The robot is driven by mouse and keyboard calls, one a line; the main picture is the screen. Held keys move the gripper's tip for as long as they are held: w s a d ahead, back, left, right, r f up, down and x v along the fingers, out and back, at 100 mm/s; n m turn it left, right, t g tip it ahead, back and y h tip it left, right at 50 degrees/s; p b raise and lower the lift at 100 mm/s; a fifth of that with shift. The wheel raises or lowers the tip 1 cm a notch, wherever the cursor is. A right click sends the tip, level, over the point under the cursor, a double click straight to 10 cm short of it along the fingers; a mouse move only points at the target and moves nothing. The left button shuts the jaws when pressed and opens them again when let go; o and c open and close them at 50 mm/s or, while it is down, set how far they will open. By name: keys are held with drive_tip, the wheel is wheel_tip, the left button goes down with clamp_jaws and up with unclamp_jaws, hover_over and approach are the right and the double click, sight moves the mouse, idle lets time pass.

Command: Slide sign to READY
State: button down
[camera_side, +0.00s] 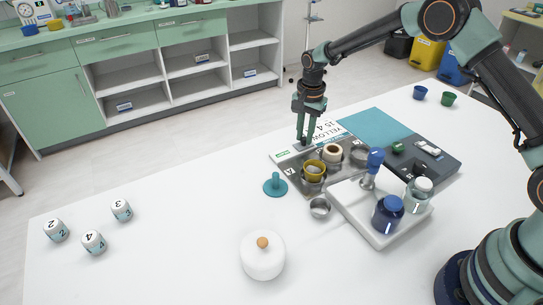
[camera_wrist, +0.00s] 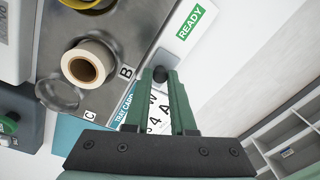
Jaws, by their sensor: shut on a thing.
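The sign is a white strip along the far edge of the tray. Its green READY label (camera_wrist: 189,21) shows in the wrist view, and as a small green patch (camera_side: 283,153) at the strip's left end in the side view. A dark round knob (camera_wrist: 160,74) sits on the strip, beside the letter B. My gripper (camera_wrist: 161,85) is shut on the knob, one green finger on each side. In the side view my gripper (camera_side: 304,143) points down at the strip, right of the green patch. The tray card (camera_wrist: 158,110) shows partly between the fingers; its text is partly hidden.
The metal tray (camera_side: 293,171) holds a yellow cup (camera_side: 314,171) and a tape roll (camera_side: 333,152) close to my gripper. A teal stand (camera_side: 275,185) is at the left. A white tray (camera_side: 354,222) carries bottles in front. The table's left part is mostly clear.

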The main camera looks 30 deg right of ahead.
sight(305, 140)
drive_tip(key=c, duration=0.8)
unclamp_jaws()
drive_tip(key=shift+o, duration=0.2)
drive_tip(key=shift+r, duration=0.15)
wheel_tip(305, 140, up, 12)
drive_tip(key=shift+s, duration=0.3)
